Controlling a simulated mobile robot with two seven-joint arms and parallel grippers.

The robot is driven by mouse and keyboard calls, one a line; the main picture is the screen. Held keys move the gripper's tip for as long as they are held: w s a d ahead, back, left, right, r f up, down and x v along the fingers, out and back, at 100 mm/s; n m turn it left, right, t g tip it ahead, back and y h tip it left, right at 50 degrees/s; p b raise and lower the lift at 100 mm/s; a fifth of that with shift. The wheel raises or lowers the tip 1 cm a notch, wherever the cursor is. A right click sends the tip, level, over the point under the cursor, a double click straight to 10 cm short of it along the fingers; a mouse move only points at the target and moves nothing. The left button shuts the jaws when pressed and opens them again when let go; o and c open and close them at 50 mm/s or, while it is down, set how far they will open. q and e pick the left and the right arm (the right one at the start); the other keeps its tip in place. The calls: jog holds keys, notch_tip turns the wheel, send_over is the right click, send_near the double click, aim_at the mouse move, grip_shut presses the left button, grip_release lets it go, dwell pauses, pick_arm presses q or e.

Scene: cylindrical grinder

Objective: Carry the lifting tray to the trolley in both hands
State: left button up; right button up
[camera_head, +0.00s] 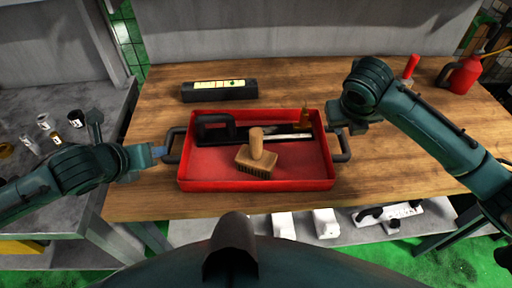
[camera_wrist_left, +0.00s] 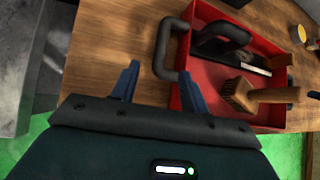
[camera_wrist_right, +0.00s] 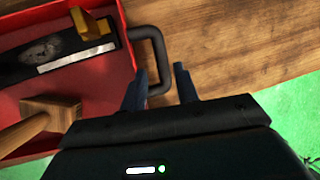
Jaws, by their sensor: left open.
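The red lifting tray (camera_head: 255,185) rests on the wooden bench top with a dark looped handle at each end. It holds a wooden brush (camera_head: 256,160), a black-handled tool (camera_head: 215,128) and a small brass-coloured item (camera_head: 305,118). My left gripper (camera_head: 160,152) is open at the left handle (camera_head: 175,145). In the left wrist view, the fingers (camera_wrist_left: 160,68) stand apart on either side of that handle's bar (camera_wrist_left: 162,48). My right gripper (camera_head: 338,128) is at the right handle (camera_head: 343,145). In the right wrist view, its fingers (camera_wrist_right: 160,68) are apart, with the bar (camera_wrist_right: 156,45) between them.
A black box with a yellow label (camera_head: 219,90) lies behind the tray. A grey surface (camera_head: 30,160) at left carries several small cups. White items lie on a lower shelf (camera_head: 350,232).

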aim_at(343, 136)
pick_arm(q)
jog(key=x, duration=0.9)
jog(key=shift+w+f, duration=0.15)
jog(key=shift+w, duration=0.15)
pick_arm(e)
jog(key=x, duration=0.9)
jog(key=shift+w+f, duration=0.15)
jog(key=shift+f, duration=0.1)
pick_arm(q)
jog(key=shift+c, duration=0.5)
pick_arm(e)
jog(key=shift+c, duration=0.5)
pick_arm(q)
jog(key=c, duration=0.6)
pick_arm(e)
grip_shut()
pick_arm(q)
grip_shut()
jog(key=shift+w+r, duration=0.1)
jog(key=shift+r, duration=0.15)
pick_arm(e)
jog(key=shift+w+r, duration=0.15)
jog(key=shift+r, duration=0.1)
